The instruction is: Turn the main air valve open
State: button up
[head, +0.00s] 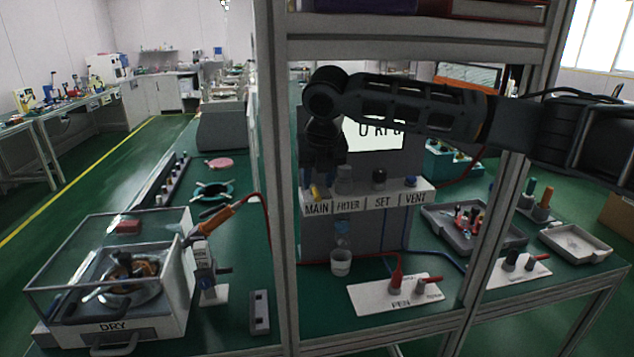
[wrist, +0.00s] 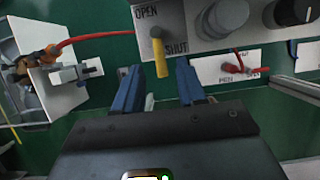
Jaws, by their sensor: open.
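The main air valve has a yellow lever (wrist: 161,55) on a pale panel in the wrist view. The word OPEN is printed above its pivot and SHUT to the right of its lower end; the lever points down in that picture, beside SHUT. My gripper (wrist: 160,83) is open, its two blue fingers spread on either side of the lever's line, with the tip just beyond or between them; I cannot tell if they touch. In the head view the yellow lever (head: 317,191) shows above the MAIN label, partly hidden by my dark arm.
The panel (head: 368,199) also carries FILTER, SET and VENT fittings right of MAIN. Frame posts stand on both sides, with a shelf above my arm.

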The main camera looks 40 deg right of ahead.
aim_at(316, 195)
jog(key=shift+x, duration=1.4)
jog(key=shift+s+a, duration=0.1)
jog(key=shift+s, duration=0.05)
jog(key=shift+c, duration=0.2)
grip_shut()
